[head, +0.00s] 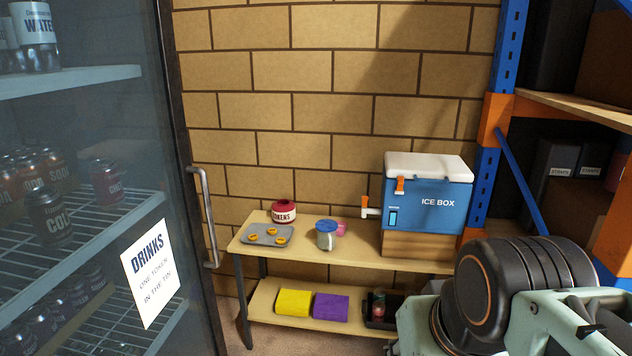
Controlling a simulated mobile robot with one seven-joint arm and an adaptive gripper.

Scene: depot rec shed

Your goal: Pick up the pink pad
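A small pink thing (341,228), which may be the pink pad, shows on the upper top of the wooden bench (405,263). It sits behind and to the right of a grey mug (326,240) with a blue top, which hides part of it, so its full shape cannot be told. My arm fills the lower right corner with its dark round joint and pale green links. The fingers of my gripper cannot be seen, and nothing is seen held.
Yellow (294,302) and purple (331,307) pads lie below, beside a black crate (368,322). A glass-door fridge (185,100) borders the left.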

